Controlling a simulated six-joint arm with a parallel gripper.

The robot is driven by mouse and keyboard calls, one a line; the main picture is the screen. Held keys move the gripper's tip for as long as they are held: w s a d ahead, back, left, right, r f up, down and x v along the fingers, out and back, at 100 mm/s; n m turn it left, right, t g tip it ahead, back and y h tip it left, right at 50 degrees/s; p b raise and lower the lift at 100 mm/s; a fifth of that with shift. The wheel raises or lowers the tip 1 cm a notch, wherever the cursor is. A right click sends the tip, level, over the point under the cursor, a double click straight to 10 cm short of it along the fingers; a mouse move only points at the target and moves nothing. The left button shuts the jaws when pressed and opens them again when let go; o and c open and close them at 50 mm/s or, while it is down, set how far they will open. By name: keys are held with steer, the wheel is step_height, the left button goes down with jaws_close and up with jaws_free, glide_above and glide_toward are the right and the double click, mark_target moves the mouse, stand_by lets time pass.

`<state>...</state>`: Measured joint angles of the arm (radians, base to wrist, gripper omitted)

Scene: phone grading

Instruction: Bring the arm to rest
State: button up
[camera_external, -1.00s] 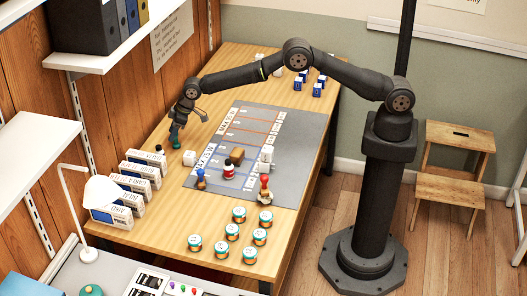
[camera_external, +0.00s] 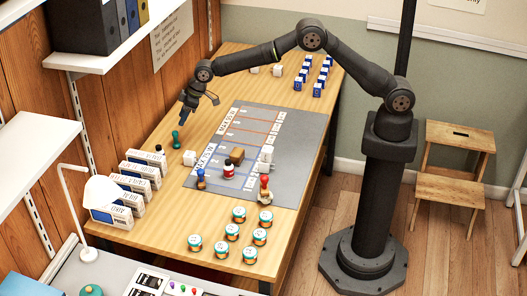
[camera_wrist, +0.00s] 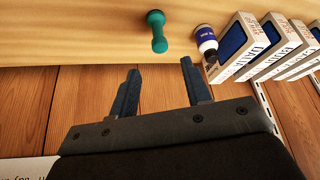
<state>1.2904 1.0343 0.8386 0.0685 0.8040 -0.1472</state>
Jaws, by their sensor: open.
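My gripper (camera_external: 187,114) is open and empty above the left edge of the wooden table (camera_external: 285,225), in the external view. In the wrist view my gripper (camera_wrist: 160,80) shows two dark fingers spread apart with nothing between them. A teal pawn-shaped piece (camera_external: 175,140) stands on the table just below the fingers, apart from them. It also shows in the wrist view as a teal piece (camera_wrist: 157,32) beyond the fingertips. My arm reaches out over the table from its base at the right.
Several boxes (camera_external: 140,170) stand in a row along the left table edge. Small round tins (camera_external: 232,232) stand in front, blue boxes (camera_external: 318,88) at the back. A wooden wall (camera_external: 118,85) is close on the left.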

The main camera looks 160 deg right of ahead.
mark_target(181, 133)
steer(key=x, duration=1.1)
steer(key=shift+a+f, duration=0.15)
steer(key=r, duration=0.3)
steer(key=s+r, duration=0.1)
steer(key=r, duration=0.1)
steer(key=shift+r, duration=0.15)
steer(key=s+a+r, duration=0.2)
steer(key=s+r, duration=0.4)
steer(key=s, duration=0.4)
steer(key=w+a+n, duration=0.1)
steer(key=w+a, duration=0.6)
steer(key=w+a+n, duration=0.1)
steer(key=w+a, duration=0.6)
steer(key=a, duration=0.1)
steer(key=w+a+n+y, duration=0.1)
steer(key=w+a, duration=0.7)
steer(key=shift+w+a+r+n, duration=0.1)
steer(key=shift+a+n, duration=0.1)
steer(key=shift+n, duration=0.1)
steer(key=w+f, duration=0.1)
steer(key=w+a+f, duration=0.1)
steer(key=w, duration=0.1)
steer(key=shift+w+f, duration=0.1)
steer(key=shift+w, duration=0.25)
steer(key=shift+s, duration=0.1)
